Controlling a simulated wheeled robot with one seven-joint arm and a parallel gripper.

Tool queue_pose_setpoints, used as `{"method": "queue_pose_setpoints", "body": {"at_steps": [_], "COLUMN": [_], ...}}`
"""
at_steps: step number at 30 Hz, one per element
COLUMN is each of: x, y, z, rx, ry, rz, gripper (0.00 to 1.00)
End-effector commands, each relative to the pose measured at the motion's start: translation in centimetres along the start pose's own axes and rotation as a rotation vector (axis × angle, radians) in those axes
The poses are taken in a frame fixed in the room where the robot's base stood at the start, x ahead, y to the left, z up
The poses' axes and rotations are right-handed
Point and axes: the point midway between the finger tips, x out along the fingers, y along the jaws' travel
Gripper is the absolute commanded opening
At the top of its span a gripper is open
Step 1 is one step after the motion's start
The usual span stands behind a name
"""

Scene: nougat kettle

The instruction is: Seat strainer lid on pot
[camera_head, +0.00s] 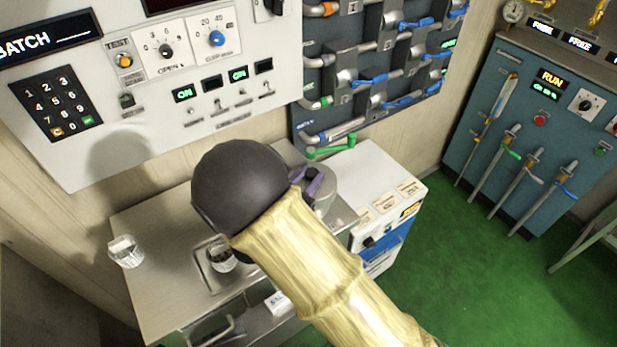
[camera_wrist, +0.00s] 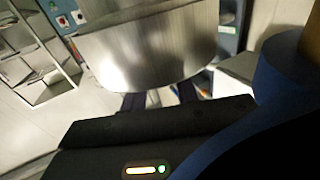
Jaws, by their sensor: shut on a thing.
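My gripper (camera_wrist: 160,98) shows in the wrist view as two dark fingers shut at a broad brushed-metal round piece (camera_wrist: 150,48), which I take for the strainer lid. The metal piece covers the fingertips, so the exact grip is hidden. In the head view my forearm and its dark joint cover the gripper. A grey round metal form (camera_head: 326,187) shows just past my arm, with a purple part beside it. I cannot tell there which is pot and which is lid, or whether they touch.
A steel counter (camera_head: 160,290) lies under my arm, with a clear glass (camera_head: 125,251) at its left and a small jar (camera_head: 222,258) in a recess. A white cabinet (camera_head: 376,175) stands behind right. The green floor (camera_head: 460,270) at right is open.

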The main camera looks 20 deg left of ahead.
Motion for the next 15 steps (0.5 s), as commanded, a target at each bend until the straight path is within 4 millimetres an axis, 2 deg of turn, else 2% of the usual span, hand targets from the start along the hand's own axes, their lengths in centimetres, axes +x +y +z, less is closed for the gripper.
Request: {"method": "queue_pose_setpoints", "body": {"at_steps": [1, 9, 10, 13, 15], "x": [-0.09, -0.13, -0.14, -0.16, -0.17], "y": [0.11, 0.17, 0.17, 0.19, 0.21], "z": [0.64, 0.92, 0.94, 0.99, 1.01], "rx": [-0.009, -0.014, -0.014, -0.015, -0.015], "ry": [-0.009, -0.013, -0.013, -0.014, -0.015], "rz": [-0.001, -0.001, -0.001, -0.001, -0.001], "gripper": [0.01, 0.01, 0.34, 0.53, 0.55]}}
